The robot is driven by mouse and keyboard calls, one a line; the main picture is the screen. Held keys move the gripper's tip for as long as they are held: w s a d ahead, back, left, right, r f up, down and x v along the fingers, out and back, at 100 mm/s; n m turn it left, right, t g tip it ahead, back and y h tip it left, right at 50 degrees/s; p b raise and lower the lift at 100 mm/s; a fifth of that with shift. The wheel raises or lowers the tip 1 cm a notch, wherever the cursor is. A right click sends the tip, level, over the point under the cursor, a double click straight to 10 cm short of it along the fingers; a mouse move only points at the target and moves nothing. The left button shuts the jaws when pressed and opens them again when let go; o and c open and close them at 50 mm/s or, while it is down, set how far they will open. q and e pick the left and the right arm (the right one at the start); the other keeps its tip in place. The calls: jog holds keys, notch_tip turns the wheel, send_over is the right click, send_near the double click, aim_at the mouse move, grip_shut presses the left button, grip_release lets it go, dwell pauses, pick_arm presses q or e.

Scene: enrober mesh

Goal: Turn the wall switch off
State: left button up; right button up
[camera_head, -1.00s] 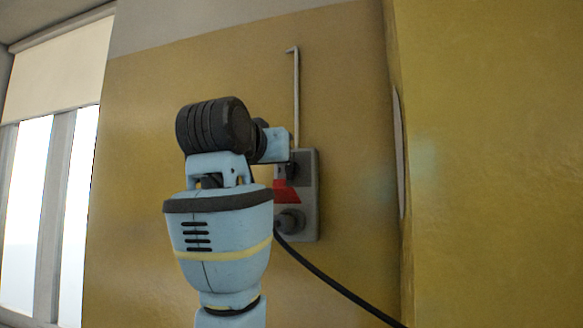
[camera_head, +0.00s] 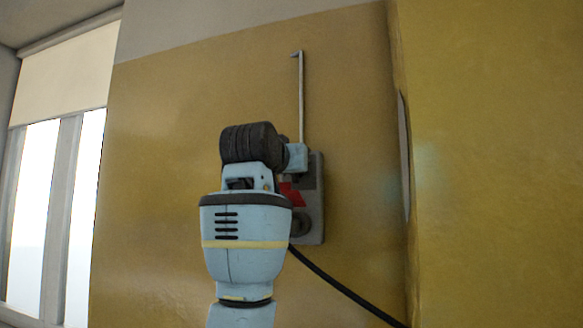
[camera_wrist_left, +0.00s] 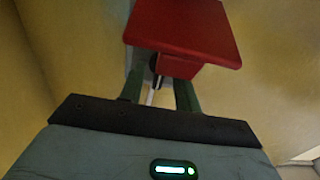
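The wall switch is a grey box (camera_head: 315,225) on the yellow wall, with a red part (camera_head: 292,194). My left arm (camera_head: 245,225) covers the box's left side in the head view, and its wrist end is in front of the box's upper part. In the left wrist view the red part (camera_wrist_left: 187,27) is large and close, just beyond my left gripper (camera_wrist_left: 160,86). Its green fingers stand apart with a gap between them. The red part hides their tips, so I cannot tell whether they touch it. My right gripper is not in view.
A thin pipe (camera_head: 301,100) runs up the wall from the box. A black cable (camera_head: 345,288) hangs from the box's lower part towards the lower right. A wall corner projects at the right, and a bright window (camera_head: 32,220) is at the left.

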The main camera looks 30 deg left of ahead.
pick_arm(q)
jog(key=shift+c, duration=0.2)
grip_shut()
jog(key=shift+n, duration=0.3)
jog(key=n, duration=0.3)
jog(key=shift+n, duration=0.3)
jog(key=n, duration=0.4)
jog(key=shift+a+n, duration=0.15)
jog(key=shift+n, duration=0.15)
jog(key=n, duration=0.4)
jog(key=shift+f+n, duration=0.15)
jog(key=shift+n, duration=0.15)
jog(key=n, duration=0.4)
jog(key=shift+a+f+n, duration=0.1)
jog(key=shift+f+n, duration=0.05)
jog(key=shift+n, duration=0.15)
